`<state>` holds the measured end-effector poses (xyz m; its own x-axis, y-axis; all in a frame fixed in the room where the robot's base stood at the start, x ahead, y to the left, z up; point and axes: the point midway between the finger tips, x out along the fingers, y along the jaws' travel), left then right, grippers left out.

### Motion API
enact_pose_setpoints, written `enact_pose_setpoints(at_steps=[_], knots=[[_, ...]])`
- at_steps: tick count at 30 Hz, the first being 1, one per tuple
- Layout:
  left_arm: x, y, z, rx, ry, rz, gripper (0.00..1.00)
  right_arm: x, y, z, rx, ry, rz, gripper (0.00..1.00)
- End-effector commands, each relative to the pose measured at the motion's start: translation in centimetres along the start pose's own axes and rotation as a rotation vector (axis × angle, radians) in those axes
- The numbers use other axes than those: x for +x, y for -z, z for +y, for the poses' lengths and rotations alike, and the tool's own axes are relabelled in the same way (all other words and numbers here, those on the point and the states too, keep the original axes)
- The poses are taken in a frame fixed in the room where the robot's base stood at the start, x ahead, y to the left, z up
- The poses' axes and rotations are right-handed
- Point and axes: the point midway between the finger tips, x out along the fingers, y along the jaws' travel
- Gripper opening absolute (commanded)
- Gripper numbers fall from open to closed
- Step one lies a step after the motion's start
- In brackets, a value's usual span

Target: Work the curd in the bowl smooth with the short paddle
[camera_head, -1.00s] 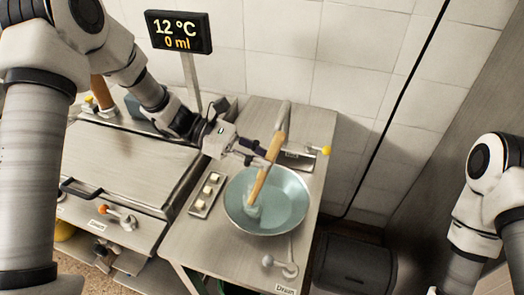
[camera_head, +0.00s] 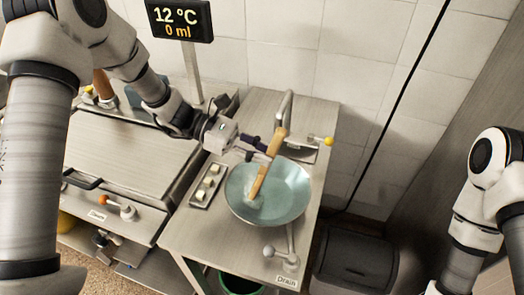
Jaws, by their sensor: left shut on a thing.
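A wide blue-grey bowl (camera_head: 293,193) stands on the metal counter. My left gripper (camera_head: 268,150) is shut on the upper part of the wooden handle of the short paddle (camera_head: 265,172), above the bowl's back rim. The paddle slants down to the left, and its pale lower end is inside the bowl near the left side. I cannot clearly tell the curd from the paddle's end and the bowl's inside. My right arm shows at the right edge, but its gripper is out of view.
A small tray (camera_head: 208,185) with several pale pieces lies left of the bowl. A tap (camera_head: 284,107) stands behind it and a drain lever (camera_head: 282,252) in front. A display (camera_head: 180,20) reads 12 °C and 0 ml. A dark bin (camera_head: 355,262) stands right of the counter.

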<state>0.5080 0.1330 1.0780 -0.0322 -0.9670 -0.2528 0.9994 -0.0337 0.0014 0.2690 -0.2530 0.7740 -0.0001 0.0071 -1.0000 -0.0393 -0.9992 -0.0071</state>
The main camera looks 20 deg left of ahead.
Motion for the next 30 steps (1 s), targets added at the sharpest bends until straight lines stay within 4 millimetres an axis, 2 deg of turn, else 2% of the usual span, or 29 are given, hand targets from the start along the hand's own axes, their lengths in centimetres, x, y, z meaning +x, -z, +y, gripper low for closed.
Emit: enact_pose_setpoints(at_steps=[9,19,30], knots=[[0.1,0.3,0.0,0.000,0.000,0.000,0.00,0.2,0.0,0.0,0.000,0.000,0.000,0.40],[0.0,0.1,-1.1,0.001,0.000,0.000,0.00,-0.1,0.0,0.0,0.000,0.000,0.000,0.40],[0.1,0.5,0.5,0.001,-0.001,0.002,0.00,0.2,0.0,0.0,0.000,0.000,0.000,0.40]])
